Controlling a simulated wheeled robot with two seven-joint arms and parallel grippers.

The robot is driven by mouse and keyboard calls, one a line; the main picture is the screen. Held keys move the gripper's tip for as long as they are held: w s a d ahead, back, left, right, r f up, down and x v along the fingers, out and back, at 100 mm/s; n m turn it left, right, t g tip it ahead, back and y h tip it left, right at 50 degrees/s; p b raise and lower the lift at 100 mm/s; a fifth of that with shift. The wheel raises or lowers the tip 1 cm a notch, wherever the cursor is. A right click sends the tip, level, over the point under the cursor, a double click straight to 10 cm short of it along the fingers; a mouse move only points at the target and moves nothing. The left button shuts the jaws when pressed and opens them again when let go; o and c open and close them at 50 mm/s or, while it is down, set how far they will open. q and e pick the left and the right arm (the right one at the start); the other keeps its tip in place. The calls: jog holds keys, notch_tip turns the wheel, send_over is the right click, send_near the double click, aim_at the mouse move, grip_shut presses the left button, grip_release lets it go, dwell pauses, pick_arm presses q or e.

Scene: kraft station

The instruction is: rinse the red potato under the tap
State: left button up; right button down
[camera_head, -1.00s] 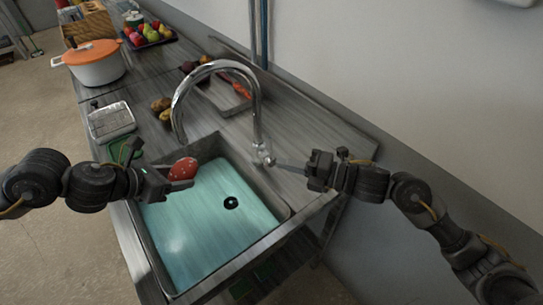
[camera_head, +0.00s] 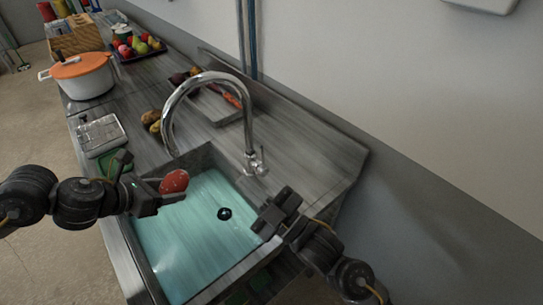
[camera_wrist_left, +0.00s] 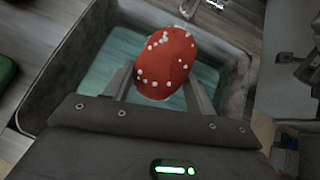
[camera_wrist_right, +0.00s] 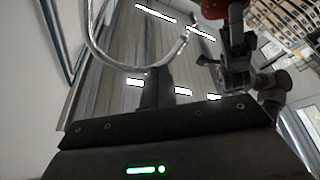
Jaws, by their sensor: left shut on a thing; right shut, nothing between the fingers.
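The red potato (camera_head: 174,181), dotted with white specks in the left wrist view (camera_wrist_left: 166,62), is held between the fingers of my left gripper (camera_head: 160,194) above the sink basin (camera_head: 136,247). The chrome tap (camera_head: 205,78) arches over the basin, its spout end close to the potato in the head view. No water stream shows. The tap's lever (camera_head: 262,158) stands at its base on the right. My right gripper (camera_head: 264,216) is shut and empty over the sink's right edge, apart from the lever. The right wrist view shows the tap's curved spout (camera_wrist_right: 140,66) and part of the potato (camera_wrist_right: 213,8).
Behind the sink are a tray (camera_head: 215,108) of vegetables, loose potatoes (camera_head: 151,119), a metal box (camera_head: 100,134), an orange-lidded pot (camera_head: 84,78) and a fruit tray (camera_head: 138,51). A dark drain (camera_head: 224,213) shows in the basin. The wall closes off the right side.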

aim_at(262, 160)
jog(key=w+d+f+m+t+h, duration=0.2)
jog(key=d+m+h, duration=0.4)
jog(key=m, duration=1.1)
jog(key=w+d+f+m+t+h, duration=0.15)
jog(key=d+m+h, duration=0.45)
jog(key=m, duration=1.1)
jog(key=w+a+h, duration=0.2)
jog(key=w+a, duration=0.1)
jog(key=w, duration=0.8)
jog(key=shift+t, duration=0.25)
jog(key=a, duration=0.1)
jog(key=s+a, duration=0.2)
jog(key=shift+a+r, duration=0.15)
jog(key=shift+a, duration=0.25)
jog(key=shift+s, duration=0.1)
